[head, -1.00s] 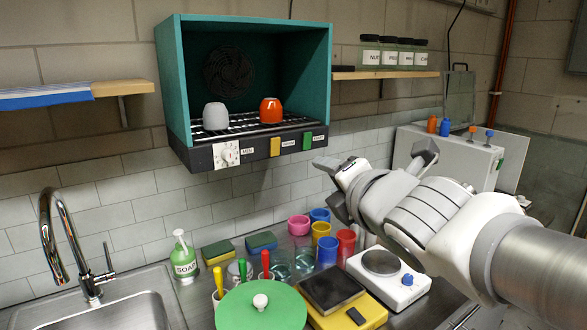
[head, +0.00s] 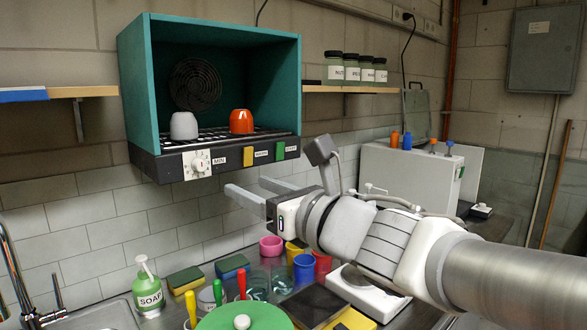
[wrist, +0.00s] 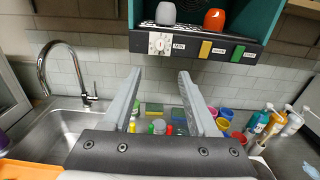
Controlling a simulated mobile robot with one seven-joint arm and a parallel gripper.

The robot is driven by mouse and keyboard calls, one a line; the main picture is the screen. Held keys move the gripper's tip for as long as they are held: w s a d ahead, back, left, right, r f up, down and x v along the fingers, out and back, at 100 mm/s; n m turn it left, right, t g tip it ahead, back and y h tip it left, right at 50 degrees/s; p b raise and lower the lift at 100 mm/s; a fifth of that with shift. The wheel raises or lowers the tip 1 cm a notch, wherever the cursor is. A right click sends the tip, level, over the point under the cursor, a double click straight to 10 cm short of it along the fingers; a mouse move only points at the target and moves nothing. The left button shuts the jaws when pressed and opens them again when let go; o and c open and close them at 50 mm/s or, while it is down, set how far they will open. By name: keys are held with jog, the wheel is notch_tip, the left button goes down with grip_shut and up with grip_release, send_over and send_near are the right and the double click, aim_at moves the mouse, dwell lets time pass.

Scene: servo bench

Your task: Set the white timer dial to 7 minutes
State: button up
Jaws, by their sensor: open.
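The white timer dial (head: 199,164) sits on a white scale plate at the left of the dark front strip under the teal drying cabinet (head: 135,100). A label reading MIN is just right of it. The dial also shows in the wrist view (wrist: 160,44), at the top and centre, too small to read its setting. My gripper (head: 245,186) is open and empty, below and to the right of the dial, pointing left. In the wrist view my two fingers (wrist: 155,72) stand wide apart, with the dial beyond and above their tips. Nothing touches the dial.
A yellow button (head: 248,156) and a green button (head: 280,151) sit right of the dial. A grey cup (head: 184,126) and an orange cup (head: 241,122) stand on the cabinet rack. Below are a soap bottle (head: 148,290), sponges and coloured cups. The space before the tiled wall is free.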

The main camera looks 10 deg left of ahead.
aim_at(202, 165)
jog(key=x, duration=1.7)
jog(key=shift+w+d+p, duration=0.1)
jog(key=shift+p, duration=0.25)
jog(key=shift+c, duration=0.2)
grip_shut()
